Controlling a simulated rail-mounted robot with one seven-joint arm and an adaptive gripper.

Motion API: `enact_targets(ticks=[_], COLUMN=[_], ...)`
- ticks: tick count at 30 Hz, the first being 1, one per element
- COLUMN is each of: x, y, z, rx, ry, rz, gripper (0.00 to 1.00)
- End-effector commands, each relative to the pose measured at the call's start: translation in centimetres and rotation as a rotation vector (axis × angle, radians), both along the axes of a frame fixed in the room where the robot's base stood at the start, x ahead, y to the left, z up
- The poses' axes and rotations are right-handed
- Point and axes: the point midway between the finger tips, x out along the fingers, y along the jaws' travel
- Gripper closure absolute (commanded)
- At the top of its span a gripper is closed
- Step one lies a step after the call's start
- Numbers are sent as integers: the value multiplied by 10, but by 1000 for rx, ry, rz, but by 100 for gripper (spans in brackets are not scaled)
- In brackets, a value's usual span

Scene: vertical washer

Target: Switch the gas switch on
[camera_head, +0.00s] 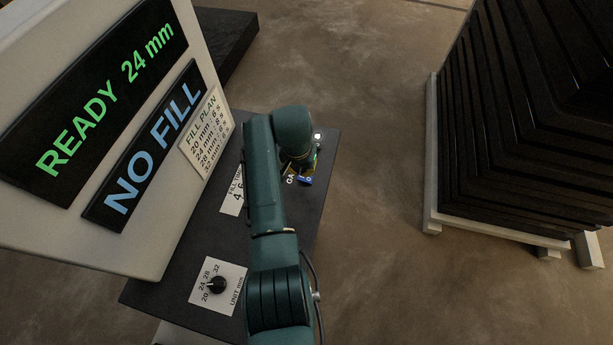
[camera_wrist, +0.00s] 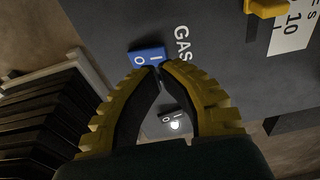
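The gas switch (camera_wrist: 147,57) is a blue rocker marked I and O, beside the white GAS lettering (camera_wrist: 182,43) on a dark panel. It also shows in the head view (camera_head: 305,181), partly hidden by my arm. My gripper (camera_wrist: 158,70) has yellow fingers with dark pads. Its tips are together at the lower edge of the blue rocker, close to the I mark, with nothing visible held between them. I cannot tell whether they touch the rocker or which side is pressed.
A lit white lamp (camera_wrist: 174,125) with a small O/I plate shows between my fingers. A yellow part (camera_wrist: 265,8) stands near a numbered scale. A black unit knob (camera_head: 217,285) sits nearer on the console. The display (camera_head: 105,100) reads READY 24 mm. Dark stacked panels (camera_head: 530,120) stand right.

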Motion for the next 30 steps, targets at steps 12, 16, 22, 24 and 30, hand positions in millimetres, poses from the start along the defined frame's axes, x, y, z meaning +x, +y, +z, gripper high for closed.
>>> enact_targets(ticks=[12,16,22,24,30], x=[0,0,0,0,0], y=[0,0,0,0,0], z=[-7,-9,-12,-13,-16], rx=[0,0,0,0,0], ry=[1,1,1,1,0], rz=[0,0,0,0,0], gripper=[100,100,100,100,100])
